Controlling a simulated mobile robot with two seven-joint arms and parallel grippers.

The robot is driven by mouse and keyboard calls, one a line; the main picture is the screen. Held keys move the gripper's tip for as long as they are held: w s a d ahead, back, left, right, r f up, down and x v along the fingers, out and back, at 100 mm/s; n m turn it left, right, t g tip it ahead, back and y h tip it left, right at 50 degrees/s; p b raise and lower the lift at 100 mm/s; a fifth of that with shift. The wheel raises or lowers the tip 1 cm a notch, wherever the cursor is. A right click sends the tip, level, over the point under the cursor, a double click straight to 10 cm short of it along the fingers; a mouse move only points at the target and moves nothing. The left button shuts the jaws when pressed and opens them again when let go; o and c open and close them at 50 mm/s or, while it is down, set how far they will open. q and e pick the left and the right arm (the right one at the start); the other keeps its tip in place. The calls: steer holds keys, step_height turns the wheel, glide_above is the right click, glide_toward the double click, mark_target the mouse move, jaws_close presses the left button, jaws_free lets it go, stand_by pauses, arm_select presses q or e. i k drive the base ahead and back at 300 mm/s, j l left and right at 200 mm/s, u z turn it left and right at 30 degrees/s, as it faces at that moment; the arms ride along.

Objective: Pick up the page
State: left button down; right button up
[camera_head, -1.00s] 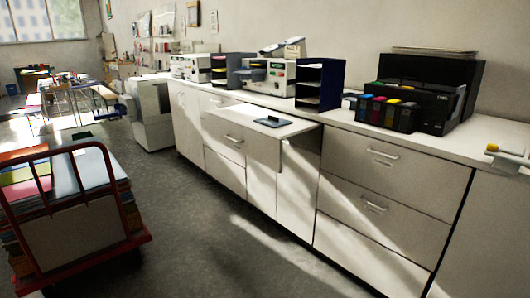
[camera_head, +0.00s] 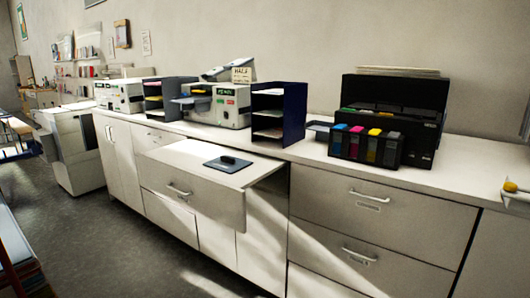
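I cannot tell which sheet is the page. A stack of paper (camera_head: 398,71) lies on top of the black printer (camera_head: 420,112) at the right. Pale sheets show on the shelves of the dark blue sorter (camera_head: 268,132) in the middle of the counter. A dark flat pad (camera_head: 222,166) with a small black piece on it lies on a pulled-out white shelf (camera_head: 185,154). Neither of my grippers is in view, so their state and what they might hold do not show.
The long white counter (camera_head: 465,180) runs along the wall. The pulled-out shelf sticks out over the floor (camera_head: 95,235). A loaded cart (camera_head: 15,252) is cut off at the lower left.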

mark_target(276, 131)
steer(key=i+j+z, duration=0.15)
steer(key=i+j, duration=0.2)
steer(key=i+j+z, duration=0.15)
steer(key=i+j, duration=0.2)
steer(key=i+j+z, duration=0.1)
steer(key=i+j, duration=0.25)
steer(key=j, duration=0.25)
